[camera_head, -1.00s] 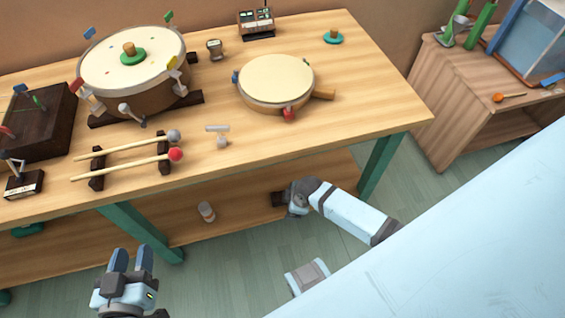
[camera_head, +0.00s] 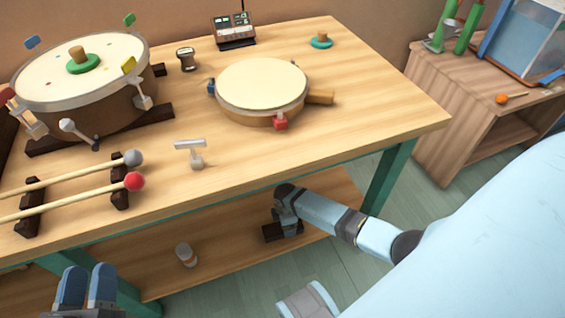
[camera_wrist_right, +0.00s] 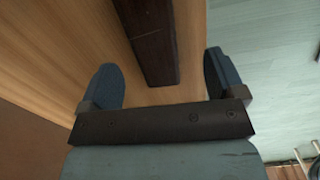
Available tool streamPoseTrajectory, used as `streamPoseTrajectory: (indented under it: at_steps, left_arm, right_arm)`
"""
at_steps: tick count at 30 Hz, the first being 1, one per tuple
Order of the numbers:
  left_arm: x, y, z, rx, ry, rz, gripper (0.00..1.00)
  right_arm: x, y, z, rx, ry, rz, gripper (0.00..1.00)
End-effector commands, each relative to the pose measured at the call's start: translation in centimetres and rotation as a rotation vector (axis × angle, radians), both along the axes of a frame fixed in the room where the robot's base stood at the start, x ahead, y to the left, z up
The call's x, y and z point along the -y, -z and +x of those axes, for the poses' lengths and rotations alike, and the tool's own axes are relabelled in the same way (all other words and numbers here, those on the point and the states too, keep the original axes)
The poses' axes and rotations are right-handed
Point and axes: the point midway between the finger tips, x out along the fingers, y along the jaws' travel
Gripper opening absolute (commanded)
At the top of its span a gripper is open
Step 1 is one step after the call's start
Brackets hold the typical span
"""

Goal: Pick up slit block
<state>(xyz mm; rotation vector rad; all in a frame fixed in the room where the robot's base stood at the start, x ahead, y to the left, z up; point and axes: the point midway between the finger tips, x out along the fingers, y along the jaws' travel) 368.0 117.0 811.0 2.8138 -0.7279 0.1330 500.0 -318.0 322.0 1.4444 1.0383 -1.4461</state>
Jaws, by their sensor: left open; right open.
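A dark brown wooden block, which looks like the slit block (camera_head: 271,235), lies on the lower shelf. My right gripper (camera_head: 284,225) is above it, pointing down, and covers its middle. In the right wrist view the dark block (camera_wrist_right: 153,40) reaches in from the top, between the lines of the two open fingers (camera_wrist_right: 160,85) and apart from both. Whether the fingers are down at its height I cannot tell. My left gripper (camera_head: 87,280) is open and empty at the lower left, in front of the table.
The lower shelf (camera_head: 225,265) also holds a small pale cylinder (camera_head: 187,255). The tabletop (camera_head: 350,120) above carries a large drum (camera_head: 85,85), a frame drum (camera_head: 262,88) and mallets (camera_head: 133,181) on rests.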

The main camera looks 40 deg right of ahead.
Motion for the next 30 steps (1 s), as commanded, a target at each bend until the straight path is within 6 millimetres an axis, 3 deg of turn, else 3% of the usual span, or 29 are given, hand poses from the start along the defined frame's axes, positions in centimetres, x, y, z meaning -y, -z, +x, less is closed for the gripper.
streamPoseTrajectory:
  at_steps: [5,15,24,25,30]
  left_arm:
    - [0.1,1.1,0.1,-0.026,0.007,0.014,0.43]
    - [0.4,5.9,0.2,-0.155,0.052,0.085,0.43]
    - [0.5,6.1,0.2,-0.176,0.059,0.095,0.43]
    - [0.5,6.1,0.2,-0.176,0.059,0.095,0.43]
    - [0.5,6.1,0.2,-0.176,0.059,0.095,0.43]
  right_arm:
    - [-0.1,1.3,0.1,0.0,0.0,0.001,0.88]
    - [-0.5,5.8,1.0,0.0,0.001,0.0,0.88]
    - [-0.5,6.0,1.0,0.002,0.001,-0.001,0.88]
    - [-0.5,6.0,1.0,0.002,0.001,-0.001,0.86]
    - [-0.5,6.0,1.0,0.001,0.001,0.0,0.47]
